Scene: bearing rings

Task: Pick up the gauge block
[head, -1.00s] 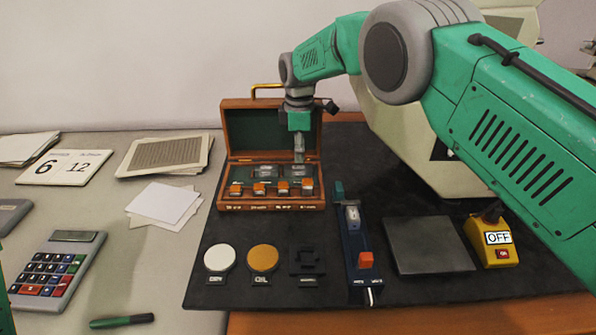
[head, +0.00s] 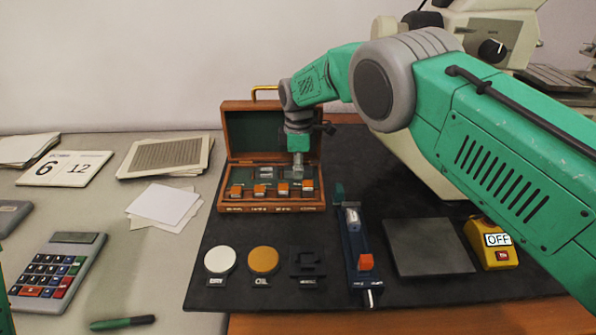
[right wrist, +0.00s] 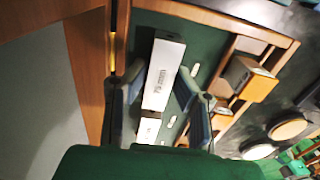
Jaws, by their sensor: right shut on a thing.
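An open wooden case (head: 229,139) with a green lining stands at the back of the dark mat. My right gripper (head: 297,172) is lowered into it from above, at the right part of the case. In the right wrist view, the gauge block (right wrist: 164,72) is a long pale metal bar with a printed mm marking. It lies between the two fingers of my right gripper (right wrist: 158,90), which is shut on it. The block is still down at the green lining. My left gripper is not in view.
Several orange-topped blocks (head: 260,190) stand in the case's front row. A blue fixture (head: 352,235), a dark plate (head: 428,246), a yellow OFF box (head: 492,245) and white (head: 220,259) and amber (head: 263,260) discs lie in front. A calculator (head: 58,270) is at left.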

